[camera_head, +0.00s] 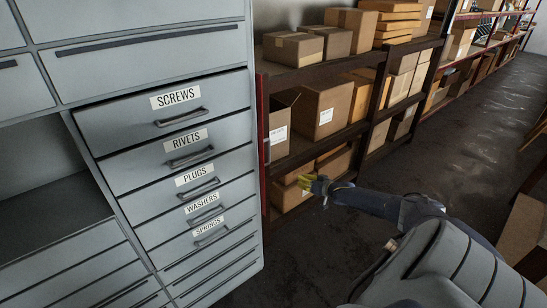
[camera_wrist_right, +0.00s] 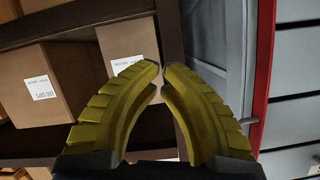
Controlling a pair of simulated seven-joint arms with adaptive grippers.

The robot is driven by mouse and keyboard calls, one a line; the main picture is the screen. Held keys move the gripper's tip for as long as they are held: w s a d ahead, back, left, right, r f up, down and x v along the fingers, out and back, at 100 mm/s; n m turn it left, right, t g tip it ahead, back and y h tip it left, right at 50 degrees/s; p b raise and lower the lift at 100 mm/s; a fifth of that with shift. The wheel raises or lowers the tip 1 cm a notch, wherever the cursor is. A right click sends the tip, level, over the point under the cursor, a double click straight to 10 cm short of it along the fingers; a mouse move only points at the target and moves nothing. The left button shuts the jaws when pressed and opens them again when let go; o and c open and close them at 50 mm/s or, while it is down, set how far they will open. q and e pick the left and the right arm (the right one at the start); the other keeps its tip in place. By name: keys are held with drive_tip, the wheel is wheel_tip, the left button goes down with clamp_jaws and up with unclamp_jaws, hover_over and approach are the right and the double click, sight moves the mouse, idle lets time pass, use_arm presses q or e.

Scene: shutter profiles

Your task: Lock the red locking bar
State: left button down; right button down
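The red locking bar (camera_head: 262,135) is a narrow upright red strip along the right edge of the grey drawer cabinet (camera_head: 228,95), in front of the shelf's end. A small metal piece shows on it at mid height. In the right wrist view the red bar (camera_wrist_right: 264,75) runs upright at the right, beside the grey drawer fronts. My right gripper (camera_head: 312,184) has yellow fingers and is to the right of the bar's lower part, apart from it. Its fingertips (camera_wrist_right: 161,68) nearly meet, with nothing held between them. My left gripper is not in view.
The cabinet's labelled drawers, SCREWS (camera_head: 175,97) to SPRINGS (camera_head: 208,226), look closed or nearly so; the top one may stand out slightly. A dark shelf with cardboard boxes (camera_head: 322,108) stands behind my right gripper. The dark floor (camera_head: 440,150) is open to the right.

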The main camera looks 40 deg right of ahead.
drive_tip(key=w+a+r+m+t+y, duration=0.1)
drive_tip(key=a+r+m+y, duration=0.1)
drive_tip(key=r+m, duration=0.4)
drive_tip(key=w+a+r+m+t+y, duration=0.1)
drive_tip(key=a+r+m+t+y, duration=0.1)
drive_tip(key=r+m, duration=0.3)
drive_tip(key=shift+a+r+m, duration=0.4)
drive_tip(key=shift+a+r, duration=0.15)
drive_tip(key=shift+r, duration=0.75)
drive_tip(key=shift+w, duration=0.15)
drive_tip(key=w+a, duration=0.4)
drive_tip(key=w, duration=0.2)
drive_tip(key=shift+w+a, duration=0.2)
drive_tip(key=shift+a, duration=0.15)
